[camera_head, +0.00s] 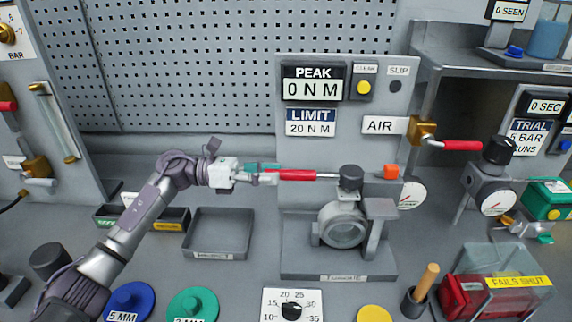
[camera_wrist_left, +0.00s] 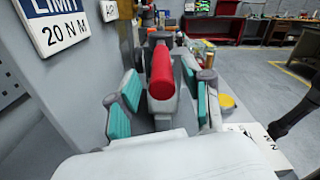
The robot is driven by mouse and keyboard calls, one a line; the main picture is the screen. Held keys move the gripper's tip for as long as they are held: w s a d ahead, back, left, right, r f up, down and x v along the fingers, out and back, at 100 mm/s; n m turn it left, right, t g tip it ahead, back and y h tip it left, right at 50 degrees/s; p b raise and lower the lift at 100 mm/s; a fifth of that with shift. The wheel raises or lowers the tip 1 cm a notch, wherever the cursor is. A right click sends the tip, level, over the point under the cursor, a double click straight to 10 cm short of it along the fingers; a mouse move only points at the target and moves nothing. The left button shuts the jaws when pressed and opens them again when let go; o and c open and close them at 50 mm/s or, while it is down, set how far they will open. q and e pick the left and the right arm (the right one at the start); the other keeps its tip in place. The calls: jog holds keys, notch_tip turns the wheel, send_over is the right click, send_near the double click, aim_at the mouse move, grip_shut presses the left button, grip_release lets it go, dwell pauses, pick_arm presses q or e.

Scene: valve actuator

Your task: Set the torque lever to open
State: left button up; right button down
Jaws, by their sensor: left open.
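The torque lever (camera_head: 298,175) has a red handle on a thin metal rod. It points left from the black hub (camera_head: 350,179) on top of the grey valve body (camera_head: 344,228). My left gripper (camera_head: 268,174) is at the handle's left end, its teal-padded fingers pointing right along the lever. In the left wrist view, the red handle (camera_wrist_left: 163,75) lies between the open fingers (camera_wrist_left: 159,90), with visible gaps to the pads. I cannot tell whether the fingers touch it elsewhere. The peak display (camera_head: 313,83) reads 0 N M. My right gripper is not in view.
The limit plate (camera_head: 311,122) reads 20 N M. A red AIR lever (camera_head: 462,146) is farther right. An empty tray (camera_head: 217,236) lies below my left gripper. A pegboard panel (camera_head: 230,60) stands behind.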

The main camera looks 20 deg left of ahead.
aim_at(285, 170)
pick_arm(q)
jog(key=shift+p+x, duration=0.5)
jog(key=shift+x, duration=1.35)
grip_shut()
